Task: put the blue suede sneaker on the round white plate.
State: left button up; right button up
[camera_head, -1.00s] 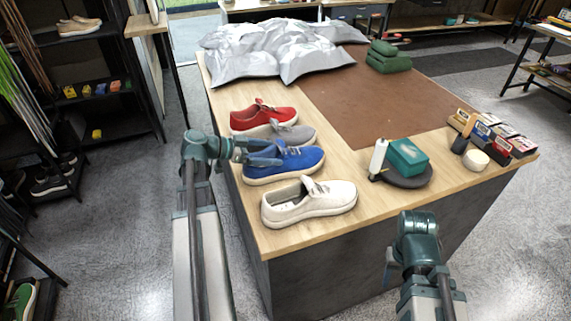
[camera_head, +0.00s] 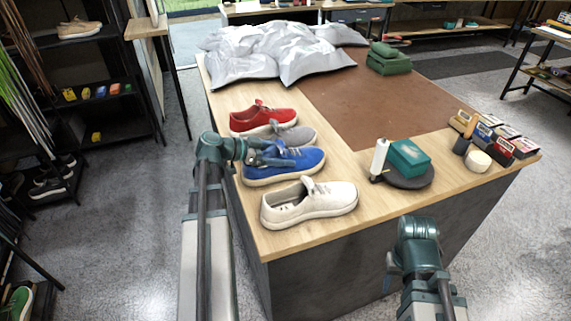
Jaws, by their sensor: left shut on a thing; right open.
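The blue suede sneaker (camera_head: 297,167) stands on the left side of the wooden table, toe to the right, between a grey and a white shoe. My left gripper (camera_head: 270,156) reaches in from the left and is shut on the sneaker's upper near its opening. The sneaker's sole appears to rest on the table. My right gripper (camera_head: 394,270) is low, in front of the table's front face, apart from everything; it is open, though its fingers show poorly.
The white sneaker (camera_head: 335,199) is just in front, the grey shoe (camera_head: 301,136) and red sneaker (camera_head: 262,118) just behind. Small boxes (camera_head: 497,140) line the right edge. The brown mat (camera_head: 380,100) is mostly bare.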

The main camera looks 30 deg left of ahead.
pick_arm(q)
grip_shut()
jog(key=shift+r, duration=0.1)
notch_tip(320, 180, up, 10)
jog(key=p, duration=1)
notch_tip(320, 180, up, 7)
jog(key=p, duration=0.8)
notch_tip(320, 180, down, 8)
jog(key=b, duration=0.8)
jog(key=shift+r, duration=0.25)
jog(key=shift+r, duration=0.3)
